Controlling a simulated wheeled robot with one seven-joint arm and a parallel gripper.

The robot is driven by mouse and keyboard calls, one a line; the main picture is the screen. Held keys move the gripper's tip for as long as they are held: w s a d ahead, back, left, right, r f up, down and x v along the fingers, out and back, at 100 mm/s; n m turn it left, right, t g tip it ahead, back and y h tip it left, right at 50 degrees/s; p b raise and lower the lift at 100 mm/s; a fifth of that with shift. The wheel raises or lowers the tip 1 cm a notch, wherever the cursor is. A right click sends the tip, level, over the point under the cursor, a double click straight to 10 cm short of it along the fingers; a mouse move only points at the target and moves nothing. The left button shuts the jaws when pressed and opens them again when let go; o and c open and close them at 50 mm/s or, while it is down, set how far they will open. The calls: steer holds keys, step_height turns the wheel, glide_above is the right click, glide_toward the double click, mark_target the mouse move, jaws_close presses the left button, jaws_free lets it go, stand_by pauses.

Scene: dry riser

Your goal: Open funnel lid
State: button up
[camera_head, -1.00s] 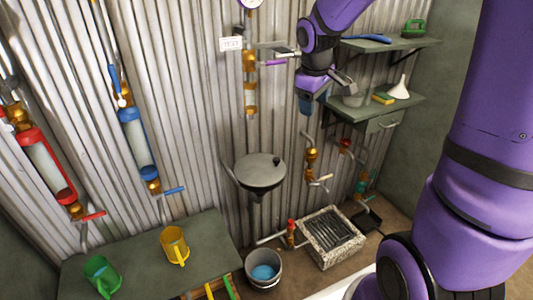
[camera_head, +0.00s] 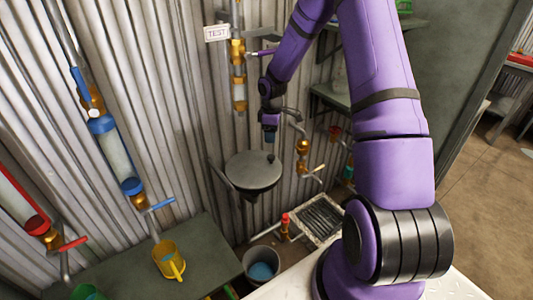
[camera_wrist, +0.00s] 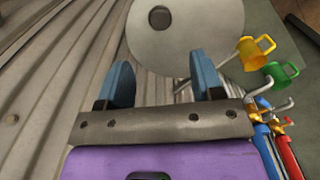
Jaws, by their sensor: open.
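The funnel's round grey lid (camera_head: 250,172) lies flat and closed on the funnel against the corrugated wall. A small dark knob (camera_head: 271,157) stands near the lid's right edge. My gripper (camera_head: 270,138) points down just above the knob, apart from it as far as I can tell. In the wrist view the lid (camera_wrist: 212,40) fills the top middle, and the knob (camera_wrist: 160,17) shows beyond the tips. The two blue fingers of my gripper (camera_wrist: 162,72) are spread with nothing between them.
A bench (camera_head: 205,262) at lower left carries a yellow jug (camera_head: 169,260) and a green jug (camera_head: 88,292). A grey bucket (camera_head: 262,265) and a drain grate (camera_head: 319,218) are below. Pipes with a brass valve (camera_head: 302,146) run right of the lid.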

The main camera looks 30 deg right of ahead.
mark_target(271, 156)
step_height(271, 156, down, 11)
steer(key=shift+r, duration=0.2)
stand_by(0.3)
steer(key=shift+r, duration=0.1)
jaws_close()
